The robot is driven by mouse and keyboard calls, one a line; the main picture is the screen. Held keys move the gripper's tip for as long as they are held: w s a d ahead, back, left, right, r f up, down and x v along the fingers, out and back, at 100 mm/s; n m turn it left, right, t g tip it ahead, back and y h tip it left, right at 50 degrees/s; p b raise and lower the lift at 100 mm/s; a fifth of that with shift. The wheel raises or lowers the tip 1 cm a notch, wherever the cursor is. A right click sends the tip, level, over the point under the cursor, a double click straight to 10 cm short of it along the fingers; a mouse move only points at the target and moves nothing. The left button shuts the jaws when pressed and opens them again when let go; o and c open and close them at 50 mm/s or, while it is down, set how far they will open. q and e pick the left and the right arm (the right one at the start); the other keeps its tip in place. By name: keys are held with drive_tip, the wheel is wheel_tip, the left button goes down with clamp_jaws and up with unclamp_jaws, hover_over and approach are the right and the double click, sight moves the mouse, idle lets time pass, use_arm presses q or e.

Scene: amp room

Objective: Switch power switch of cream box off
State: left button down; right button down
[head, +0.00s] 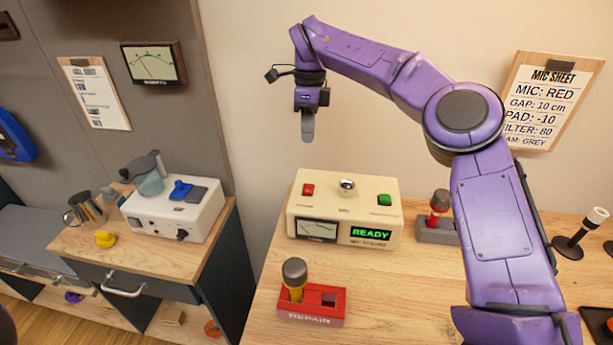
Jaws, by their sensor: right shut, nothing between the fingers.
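The cream box (304,208) stands on the wooden bench in the middle of the view. Its top has a red button (308,190) at left, a round silver switch or knob (347,187) in the middle and a green button (384,199) at right. Its front has a needle meter (317,230) and a lit green display (370,234) reading READY. I cannot tell the switch's setting. My right gripper (307,137) is shut and empty, pointing down above the box's back left part, apart from it. My left gripper is not in view.
A red REPAIR holder (312,318) with a yellow-and-grey tube (294,279) stands in front of the box. A grey holder (436,232) with a red tube stands to its right. A white device (176,212) sits on the left cabinet.

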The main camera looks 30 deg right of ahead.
drive_tip(key=shift+s+r, duration=0.1)
drive_tip(key=p, duration=0.2)
approach(307, 190)
drive_tip(key=f, duration=0.6)
drive_tip(key=shift+s+a+f, duration=0.25)
drive_tip(key=shift+s+f, duration=0.1)
